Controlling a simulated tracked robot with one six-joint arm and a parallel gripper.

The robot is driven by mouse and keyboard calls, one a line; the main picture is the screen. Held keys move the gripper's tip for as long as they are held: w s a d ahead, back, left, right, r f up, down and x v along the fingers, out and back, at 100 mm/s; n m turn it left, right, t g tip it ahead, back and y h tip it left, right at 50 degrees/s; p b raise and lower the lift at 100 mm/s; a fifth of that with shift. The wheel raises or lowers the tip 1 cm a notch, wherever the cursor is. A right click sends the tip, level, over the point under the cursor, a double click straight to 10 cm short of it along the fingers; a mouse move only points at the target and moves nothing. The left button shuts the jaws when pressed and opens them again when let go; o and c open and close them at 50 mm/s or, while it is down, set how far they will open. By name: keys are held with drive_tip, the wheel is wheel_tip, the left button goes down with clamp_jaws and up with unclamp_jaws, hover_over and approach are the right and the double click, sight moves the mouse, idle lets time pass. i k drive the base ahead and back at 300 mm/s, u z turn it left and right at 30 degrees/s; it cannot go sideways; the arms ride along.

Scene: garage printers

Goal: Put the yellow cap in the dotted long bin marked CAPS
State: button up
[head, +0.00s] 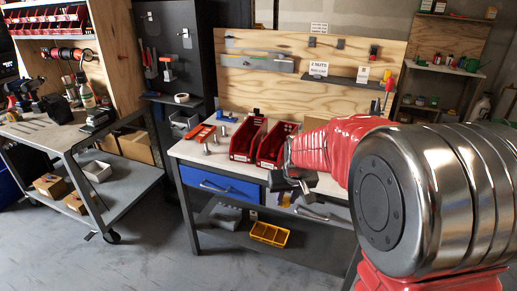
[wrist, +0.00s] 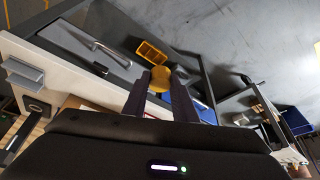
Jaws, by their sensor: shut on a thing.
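The yellow cap (wrist: 160,78) shows in the wrist view as a round yellow thing between the fingertips of my gripper (wrist: 161,82), which is shut on it. In the head view my gripper (head: 300,192) hangs just in front of the workbench's front edge, and I cannot make out the cap there. A left red bin (head: 246,140) and a right red bin (head: 272,147) stand side by side on the workbench top, behind my gripper. I cannot read a CAPS mark or see dots on either. My arm hides the bench to the right.
A yellow bin (head: 269,234) sits low under the workbench (head: 188,149); it also shows in the wrist view (wrist: 151,53). A blue drawer (head: 229,188) is below the top. A grey cart (head: 130,190) stands left. The floor between is clear.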

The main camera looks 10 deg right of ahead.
sight(283, 144)
drive_tip(key=u, duration=0.25)
drive_tip(key=i, duration=2.2)
drive_tip(key=z, duration=0.2)
